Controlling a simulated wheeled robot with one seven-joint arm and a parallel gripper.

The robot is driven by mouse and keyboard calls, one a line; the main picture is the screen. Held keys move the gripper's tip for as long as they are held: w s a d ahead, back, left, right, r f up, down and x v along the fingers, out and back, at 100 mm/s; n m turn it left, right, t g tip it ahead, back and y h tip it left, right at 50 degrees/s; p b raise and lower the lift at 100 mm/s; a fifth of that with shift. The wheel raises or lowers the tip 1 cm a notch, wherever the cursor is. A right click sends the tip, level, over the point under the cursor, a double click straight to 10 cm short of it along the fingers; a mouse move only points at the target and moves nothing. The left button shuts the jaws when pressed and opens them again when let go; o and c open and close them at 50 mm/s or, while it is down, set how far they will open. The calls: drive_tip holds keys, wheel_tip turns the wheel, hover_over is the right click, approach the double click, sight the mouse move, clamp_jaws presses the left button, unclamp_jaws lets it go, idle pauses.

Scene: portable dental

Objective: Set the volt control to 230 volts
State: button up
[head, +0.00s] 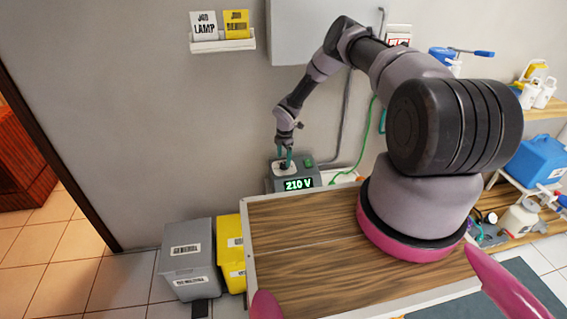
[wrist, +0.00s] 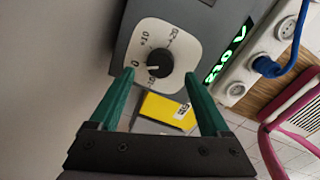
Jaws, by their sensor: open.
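The volt control is a round black knob (wrist: 160,62) on a white dial plate (wrist: 185,48), seen in the wrist view. The plate has marks 0, +10, +20 and one reading 10 with its sign unclear. The lit green display (head: 299,184) on the grey box (head: 312,172) reads 210 V. My gripper (head: 285,162) is over the dial in the head view. In the wrist view its green fingers (wrist: 159,75) are open, one on each side of the knob; contact cannot be told.
A blue plug and cable (wrist: 268,66) sit in a socket beside the display. A wooden-topped table (head: 310,235) stands in front of the box. Grey (head: 187,260) and yellow (head: 231,252) bins stand left of it.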

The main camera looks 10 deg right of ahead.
sight(283, 164)
drive_tip(key=shift+w+f, duration=0.1)
drive_tip(key=shift+f, duration=1.55)
clamp_jaws()
